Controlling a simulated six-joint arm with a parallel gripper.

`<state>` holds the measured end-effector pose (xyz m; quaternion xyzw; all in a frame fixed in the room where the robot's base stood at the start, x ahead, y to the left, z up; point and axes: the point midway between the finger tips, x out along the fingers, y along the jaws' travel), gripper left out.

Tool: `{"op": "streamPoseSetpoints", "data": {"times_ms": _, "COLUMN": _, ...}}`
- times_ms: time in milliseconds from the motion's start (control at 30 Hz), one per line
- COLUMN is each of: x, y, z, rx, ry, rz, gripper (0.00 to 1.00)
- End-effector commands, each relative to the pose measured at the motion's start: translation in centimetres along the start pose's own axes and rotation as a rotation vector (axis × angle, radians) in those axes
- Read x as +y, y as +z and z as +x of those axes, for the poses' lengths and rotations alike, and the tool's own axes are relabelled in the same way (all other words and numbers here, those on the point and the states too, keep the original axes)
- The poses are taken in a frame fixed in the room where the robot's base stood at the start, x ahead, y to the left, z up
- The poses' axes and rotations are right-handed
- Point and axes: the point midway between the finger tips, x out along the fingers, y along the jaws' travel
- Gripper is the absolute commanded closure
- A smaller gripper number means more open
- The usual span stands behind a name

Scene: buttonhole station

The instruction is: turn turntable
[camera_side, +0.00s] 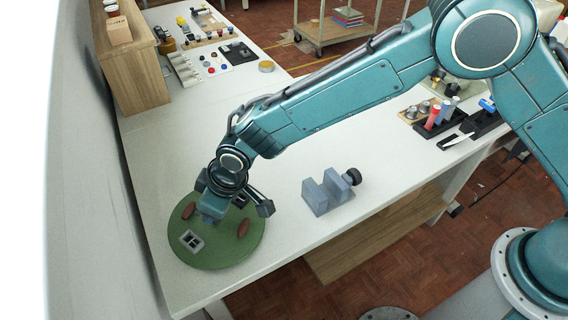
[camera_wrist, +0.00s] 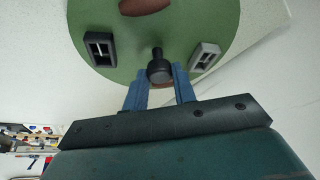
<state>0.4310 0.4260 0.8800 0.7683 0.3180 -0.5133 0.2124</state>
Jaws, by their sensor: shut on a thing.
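The turntable is a round green disc (camera_side: 226,250) lying on the white bench near its left end; it also fills the top of the wrist view (camera_wrist: 132,42). On it are a grey slotted block (camera_side: 192,240), a dark slotted block (camera_wrist: 100,48) and reddish-brown oval pieces (camera_side: 243,229). A black knob (camera_wrist: 158,68) stands up from the disc in the wrist view. My gripper (camera_wrist: 160,82) has its blue fingers on either side of this knob and is shut on it. In the side view my gripper (camera_side: 212,208) hides the knob.
A grey-blue vise-like block (camera_side: 328,192) with a black knob stands on the bench right of the turntable. Trays with small parts (camera_side: 440,122) lie farther right. A wooden shelf (camera_side: 130,62) stands at the back left. The bench between is mostly clear.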

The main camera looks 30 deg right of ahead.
Motion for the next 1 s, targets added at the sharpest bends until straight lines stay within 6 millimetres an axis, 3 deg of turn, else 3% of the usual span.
{"op": "streamPoseSetpoints", "data": {"times_ms": 600, "x": -0.19, "y": 0.01, "z": -0.04, "rx": -0.002, "ry": 0.114, "rz": 0.273, "gripper": 1.0}}
{"op": "streamPoseSetpoints", "data": {"times_ms": 1000, "x": -0.26, "y": 0.0, "z": -0.02, "rx": -0.002, "ry": 0.148, "rz": 0.357, "gripper": 1.0}}
